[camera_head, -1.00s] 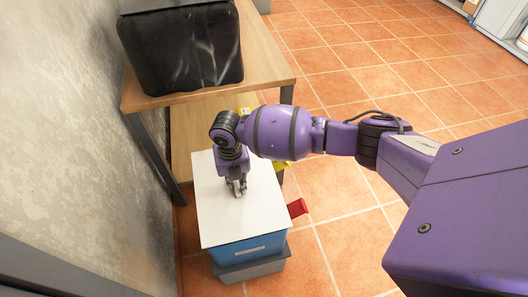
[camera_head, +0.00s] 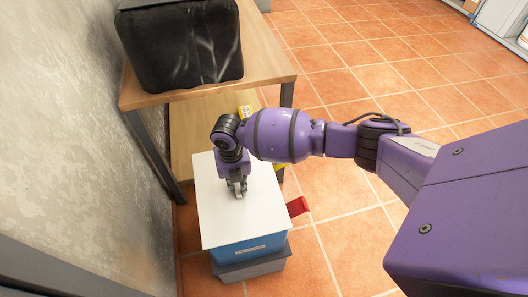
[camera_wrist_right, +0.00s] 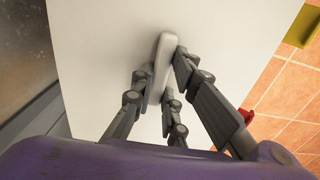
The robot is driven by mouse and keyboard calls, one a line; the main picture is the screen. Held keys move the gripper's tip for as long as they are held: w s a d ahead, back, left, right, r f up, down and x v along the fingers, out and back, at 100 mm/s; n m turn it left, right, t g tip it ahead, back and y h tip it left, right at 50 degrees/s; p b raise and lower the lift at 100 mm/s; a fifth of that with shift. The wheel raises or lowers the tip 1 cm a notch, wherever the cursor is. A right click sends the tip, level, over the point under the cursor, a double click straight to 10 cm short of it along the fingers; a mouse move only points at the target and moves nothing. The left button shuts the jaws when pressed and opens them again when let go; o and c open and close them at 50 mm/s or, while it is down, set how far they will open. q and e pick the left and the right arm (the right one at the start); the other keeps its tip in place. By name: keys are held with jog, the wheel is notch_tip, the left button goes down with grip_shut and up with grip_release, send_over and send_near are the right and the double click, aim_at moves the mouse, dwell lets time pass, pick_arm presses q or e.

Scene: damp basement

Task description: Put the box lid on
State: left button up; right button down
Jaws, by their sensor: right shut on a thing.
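The white box lid (camera_head: 222,220) lies over the blue box (camera_head: 245,250) in the head view, covering its top; I cannot tell whether it is fully seated. My right gripper (camera_head: 238,188) points down at the middle of the lid. In the right wrist view the lid (camera_wrist_right: 95,60) fills much of the picture, and my right gripper (camera_wrist_right: 160,75) is shut on its pale bar handle (camera_wrist_right: 165,48). The inside of the box is hidden. My left gripper is not in view.
The blue box stands on a grey base (camera_head: 250,268) on the tiled floor. A red piece (camera_head: 298,206) sticks out at its right. A wooden table (camera_head: 270,65) with a black case (camera_head: 180,45) stands behind, and a concrete wall (camera_head: 60,130) is at left.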

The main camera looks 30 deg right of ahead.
jog(key=shift+w, duration=0.15)
jog(key=c, duration=1.6)
grip_release()
jog(key=shift+c, duration=0.2)
jog(key=shift+r, duration=0.15)
notch_tip(320, 180, up, 12)
jog(key=shift+f, duration=0.2)
